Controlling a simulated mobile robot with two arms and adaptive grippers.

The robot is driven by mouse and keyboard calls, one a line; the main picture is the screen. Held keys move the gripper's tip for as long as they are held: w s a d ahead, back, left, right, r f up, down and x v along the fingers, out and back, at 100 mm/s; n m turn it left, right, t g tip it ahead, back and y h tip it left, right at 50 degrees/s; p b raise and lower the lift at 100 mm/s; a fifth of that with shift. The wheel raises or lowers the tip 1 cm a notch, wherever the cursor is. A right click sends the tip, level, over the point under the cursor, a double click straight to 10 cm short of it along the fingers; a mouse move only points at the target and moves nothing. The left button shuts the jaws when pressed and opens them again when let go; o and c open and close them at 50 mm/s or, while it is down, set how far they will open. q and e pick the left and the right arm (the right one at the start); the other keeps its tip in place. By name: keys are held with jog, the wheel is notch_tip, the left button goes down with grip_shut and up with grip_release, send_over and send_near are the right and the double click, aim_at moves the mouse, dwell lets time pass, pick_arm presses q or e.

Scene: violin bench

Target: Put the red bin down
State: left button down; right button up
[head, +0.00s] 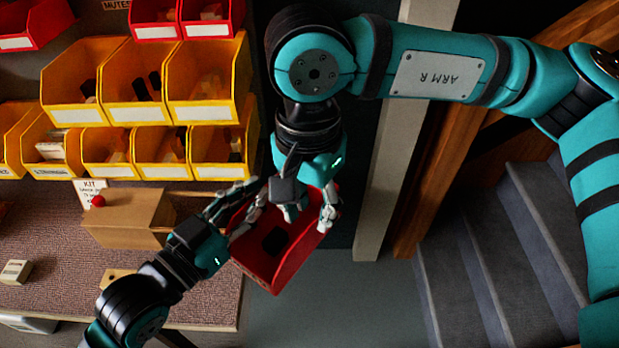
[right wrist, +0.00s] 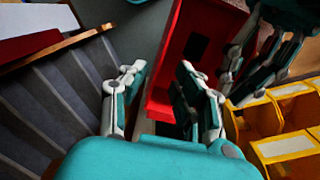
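The red bin (head: 287,262) is tilted in the head view, off the right edge of the bench, with a dark item (head: 275,240) inside. My left gripper (head: 257,197) is at the bin's left wall and appears shut on it; its fingers partly hide that rim. My right gripper (head: 309,217) reaches down from above at the bin's right side, its fingers spread. In the right wrist view the right gripper (right wrist: 160,75) is open, one finger overlapping the red bin (right wrist: 168,62) and the other standing clear of it. The left gripper's fingers (right wrist: 262,50) show at the bin's far side.
Yellow bins (head: 135,110) hang in rows at the back left. Grey stairs (head: 500,255) and a wooden post lie to the right.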

aim_at(310, 226)
jog(key=shift+f, duration=2.1)
jog(key=shift+c, duration=0.2)
grip_shut()
pick_arm(q)
jog(key=c, duration=1.4)
grip_release()
